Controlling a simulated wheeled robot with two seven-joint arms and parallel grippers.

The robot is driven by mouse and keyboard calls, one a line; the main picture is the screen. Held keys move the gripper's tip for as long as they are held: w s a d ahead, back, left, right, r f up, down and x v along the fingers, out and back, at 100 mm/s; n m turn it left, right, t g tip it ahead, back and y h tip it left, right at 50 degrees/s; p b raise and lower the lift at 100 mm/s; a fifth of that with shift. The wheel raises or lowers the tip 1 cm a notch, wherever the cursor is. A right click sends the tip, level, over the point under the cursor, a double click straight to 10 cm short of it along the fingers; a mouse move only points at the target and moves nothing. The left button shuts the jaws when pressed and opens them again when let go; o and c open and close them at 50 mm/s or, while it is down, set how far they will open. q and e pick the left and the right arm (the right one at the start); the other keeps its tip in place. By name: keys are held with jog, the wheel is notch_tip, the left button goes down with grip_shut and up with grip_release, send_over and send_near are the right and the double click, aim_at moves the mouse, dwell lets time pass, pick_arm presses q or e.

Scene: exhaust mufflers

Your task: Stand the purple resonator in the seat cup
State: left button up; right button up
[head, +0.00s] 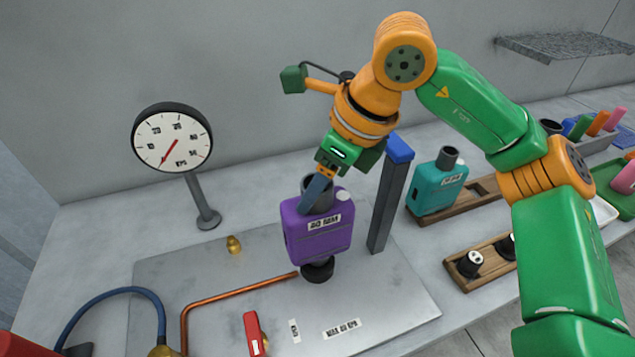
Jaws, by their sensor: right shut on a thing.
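The purple resonator (318,233) is upright with a slight tilt, with a label on its front and a dark neck at its top. My right gripper (320,188) is shut on the resonator at its neck, from above. The black seat cup (318,272) is directly under the resonator, on the grey plate. The resonator's lower end overlaps the cup in this view, and I cannot tell whether it is seated or just above. My left gripper is not in view.
A grey post with a blue cap (391,195) stands close right of the resonator. A copper pipe (230,287) runs to the cup. A dial gauge (172,138) stands at left, a red-handled part (254,333) in front. A teal resonator (436,186) sits in a wooden rack (485,191).

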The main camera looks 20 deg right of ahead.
jog(key=shift+f+b, duration=1.65)
jog(key=shift+f, duration=0.05)
dwell(0.4)
dwell(0.3)
jog(key=o, duration=1.3)
jog(key=shift+s, duration=0.1)
jog(key=shift+o, duration=0.2)
